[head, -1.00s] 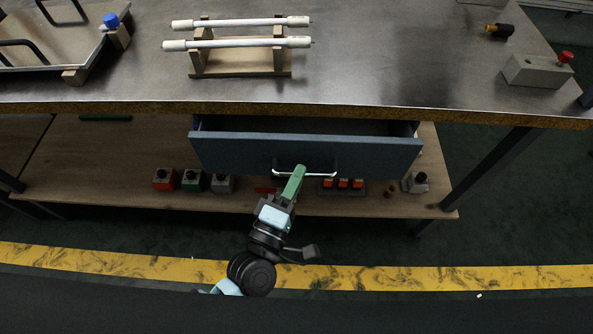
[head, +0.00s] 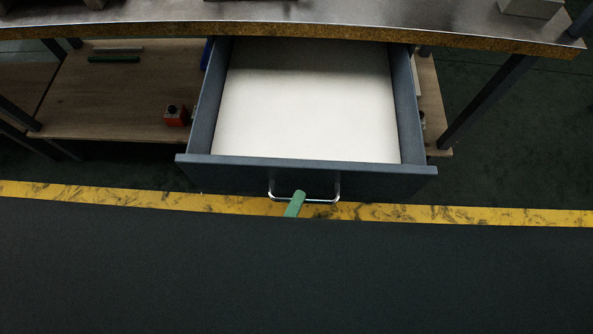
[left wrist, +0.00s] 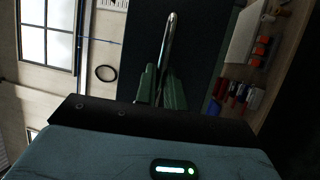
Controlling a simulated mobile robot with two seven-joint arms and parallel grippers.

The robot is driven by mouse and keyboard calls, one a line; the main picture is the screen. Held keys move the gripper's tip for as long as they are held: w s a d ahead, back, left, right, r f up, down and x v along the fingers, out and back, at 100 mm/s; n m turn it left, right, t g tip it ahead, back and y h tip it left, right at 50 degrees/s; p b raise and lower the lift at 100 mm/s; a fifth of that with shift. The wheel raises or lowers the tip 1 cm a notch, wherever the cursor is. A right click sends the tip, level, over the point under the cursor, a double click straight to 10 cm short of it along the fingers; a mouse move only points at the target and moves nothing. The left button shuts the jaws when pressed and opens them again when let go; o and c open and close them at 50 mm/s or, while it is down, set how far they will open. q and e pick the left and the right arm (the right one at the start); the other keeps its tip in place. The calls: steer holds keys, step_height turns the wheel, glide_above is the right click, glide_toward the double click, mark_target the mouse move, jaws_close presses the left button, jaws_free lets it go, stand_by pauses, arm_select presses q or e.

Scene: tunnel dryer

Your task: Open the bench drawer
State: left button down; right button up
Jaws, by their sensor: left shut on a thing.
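The bench drawer (head: 310,110) is blue-grey with a white bottom, and it stands pulled far out from under the bench top (head: 300,22). Its inside looks empty. Its silver bar handle (head: 325,200) is on the front panel. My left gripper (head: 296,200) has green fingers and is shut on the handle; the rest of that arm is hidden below. In the left wrist view the handle (left wrist: 168,40) runs between the green fingers (left wrist: 161,85). My right gripper is not in view.
A lower shelf (head: 100,100) under the bench holds a red box with a black knob (head: 176,116) and a green bar (head: 113,59). A bench leg (head: 490,100) stands right of the drawer. A yellow floor strip (head: 100,196) runs below the drawer front.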

arm_select(q)
steer(key=shift+s, duration=1.1)
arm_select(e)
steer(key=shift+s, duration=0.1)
arm_select(q)
steer(key=c, duration=1.5)
jaws_free()
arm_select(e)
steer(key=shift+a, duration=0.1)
arm_select(q)
steer(key=shift+s, duration=0.1)
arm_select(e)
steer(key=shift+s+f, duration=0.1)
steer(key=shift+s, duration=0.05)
